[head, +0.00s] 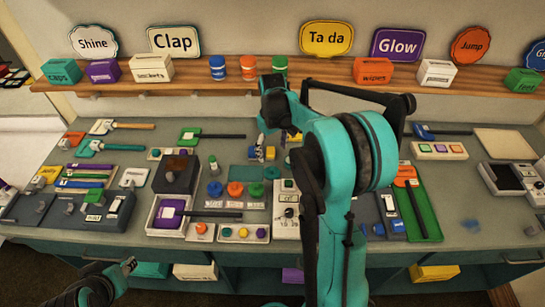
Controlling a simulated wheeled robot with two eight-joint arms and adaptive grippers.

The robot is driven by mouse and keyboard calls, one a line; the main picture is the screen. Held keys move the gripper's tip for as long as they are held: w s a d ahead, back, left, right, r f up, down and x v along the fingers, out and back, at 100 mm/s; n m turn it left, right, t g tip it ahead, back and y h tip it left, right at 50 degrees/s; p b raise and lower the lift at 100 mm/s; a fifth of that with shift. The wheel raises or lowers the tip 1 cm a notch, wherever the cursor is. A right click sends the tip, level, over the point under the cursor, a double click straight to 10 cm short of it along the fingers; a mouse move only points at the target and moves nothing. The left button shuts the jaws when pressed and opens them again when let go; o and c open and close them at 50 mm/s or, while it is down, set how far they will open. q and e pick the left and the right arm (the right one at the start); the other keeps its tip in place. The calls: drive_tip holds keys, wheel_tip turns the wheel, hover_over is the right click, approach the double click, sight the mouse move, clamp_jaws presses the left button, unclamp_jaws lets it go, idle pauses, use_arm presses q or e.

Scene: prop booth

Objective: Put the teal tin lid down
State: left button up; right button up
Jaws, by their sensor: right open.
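My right gripper (265,149) is open over the middle of the counter, partly hidden by its own wrist and arm. Just below it lies a flat teal square (244,174). I cannot tell which of these is the teal tin lid. Nothing can be made out held between the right fingers. My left gripper (127,266) is low at the left, before the counter's front edge; its jaws are unclear.
The counter is crowded: a dark box (176,176), a white tray (163,222), a green tray (425,215) and a white switch panel (287,212). A wooden shelf (210,87) with boxes runs behind. Bare counter (470,243) shows at the front right.

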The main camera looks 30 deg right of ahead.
drive_tip(key=s+a+r+t, duration=0.3)
drive_tip(key=s+a+r, duration=0.5)
drive_tip(key=a, duration=0.1)
drive_tip(key=s+a+f+m+t, duration=0.1)
drive_tip(key=s+a+t, duration=0.3)
drive_tip(key=s, duration=0.6)
drive_tip(key=shift+s+a+f, duration=0.3)
drive_tip(key=shift+a+f, duration=0.1)
drive_tip(key=shift+a, duration=0.85)
wheel_tip(320, 180, down, 4)
drive_tip(key=b, duration=0.3)
drive_tip(key=shift+b, duration=0.4)
